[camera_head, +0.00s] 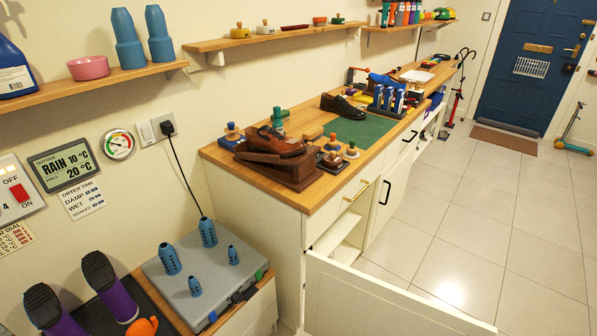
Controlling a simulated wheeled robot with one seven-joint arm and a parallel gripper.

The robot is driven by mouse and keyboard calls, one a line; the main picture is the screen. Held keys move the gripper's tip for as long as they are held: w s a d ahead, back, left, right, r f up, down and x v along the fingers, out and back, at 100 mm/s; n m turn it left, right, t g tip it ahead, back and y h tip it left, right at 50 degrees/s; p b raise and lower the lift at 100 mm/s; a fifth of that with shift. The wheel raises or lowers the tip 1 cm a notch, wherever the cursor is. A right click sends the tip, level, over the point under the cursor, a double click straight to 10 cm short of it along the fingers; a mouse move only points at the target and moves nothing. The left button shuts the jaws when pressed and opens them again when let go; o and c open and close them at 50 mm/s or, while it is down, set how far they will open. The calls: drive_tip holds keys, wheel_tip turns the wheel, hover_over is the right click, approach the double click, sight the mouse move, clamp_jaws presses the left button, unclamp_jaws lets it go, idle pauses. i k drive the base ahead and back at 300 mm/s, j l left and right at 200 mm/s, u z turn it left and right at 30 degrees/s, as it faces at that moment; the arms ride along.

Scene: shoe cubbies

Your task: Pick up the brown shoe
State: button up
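The brown shoe (272,143) rests on a dark wooden stand (293,172) at the near end of the long wooden counter (221,157). It appears to lie along the stand, on top of it, with its toe toward the right. A darker, nearly black shoe (342,106) sits farther back on the counter, by a green mat (372,133). My gripper is not in view.
Small pots and brushes (332,158) crowd the brown shoe. A cabinet door (370,300) stands open below the counter. A grey board with blue pegs (205,262) and purple boots (110,287) are at lower left. The tiled floor (480,220) at right is clear.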

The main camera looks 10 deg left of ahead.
sight(266, 138)
drive_tip(key=u, duration=0.25)
drive_tip(key=i+u, duration=0.25)
drive_tip(key=u, duration=0.15)
drive_tip(key=i+l+u, duration=0.2)
drive_tip(key=u, duration=0.15)
